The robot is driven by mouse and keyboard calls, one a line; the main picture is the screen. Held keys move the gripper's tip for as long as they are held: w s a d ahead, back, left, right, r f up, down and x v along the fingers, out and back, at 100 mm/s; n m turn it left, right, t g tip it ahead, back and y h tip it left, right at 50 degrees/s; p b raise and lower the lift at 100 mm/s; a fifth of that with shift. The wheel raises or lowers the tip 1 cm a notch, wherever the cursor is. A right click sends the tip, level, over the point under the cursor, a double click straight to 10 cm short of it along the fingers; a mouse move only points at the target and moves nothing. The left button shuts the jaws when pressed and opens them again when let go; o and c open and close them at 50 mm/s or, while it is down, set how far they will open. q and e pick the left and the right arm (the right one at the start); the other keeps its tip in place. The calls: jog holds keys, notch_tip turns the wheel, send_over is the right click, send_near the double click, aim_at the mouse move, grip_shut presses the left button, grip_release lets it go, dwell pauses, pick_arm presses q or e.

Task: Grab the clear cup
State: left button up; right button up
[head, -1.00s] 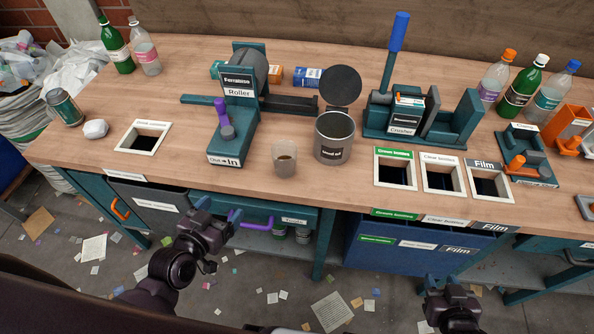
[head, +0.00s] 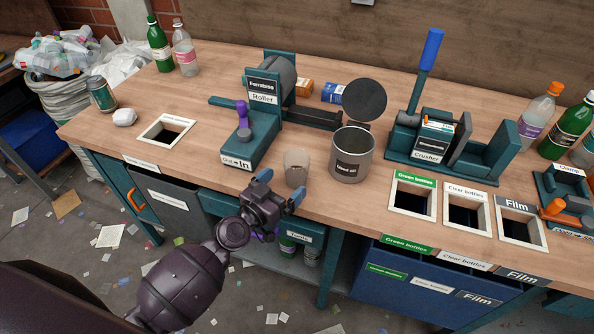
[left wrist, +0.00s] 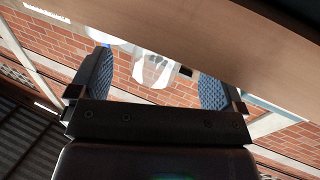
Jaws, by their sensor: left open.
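The clear cup (head: 297,165) stands upright near the front edge of the wooden table, between the roller machine and a metal can. My left gripper (head: 281,187) is open, just in front of the cup at the table edge, its blue-padded fingers apart. In the left wrist view the cup (left wrist: 153,68) shows between the two open fingers (left wrist: 154,82), beyond them, with nothing held. I cannot tell from this whether a finger touches the cup. My right gripper is out of view.
The open metal can (head: 352,155) stands close right of the cup. The roller (head: 250,140) is close on its left. Labelled chutes (head: 466,206) lie to the right; the crusher (head: 440,145) stands behind them. A square hole (head: 167,131) is at left.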

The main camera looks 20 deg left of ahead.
aim_at(304, 164)
pick_arm(q)
jog(key=shift+x, duration=3.1)
jog(key=c, duration=1)
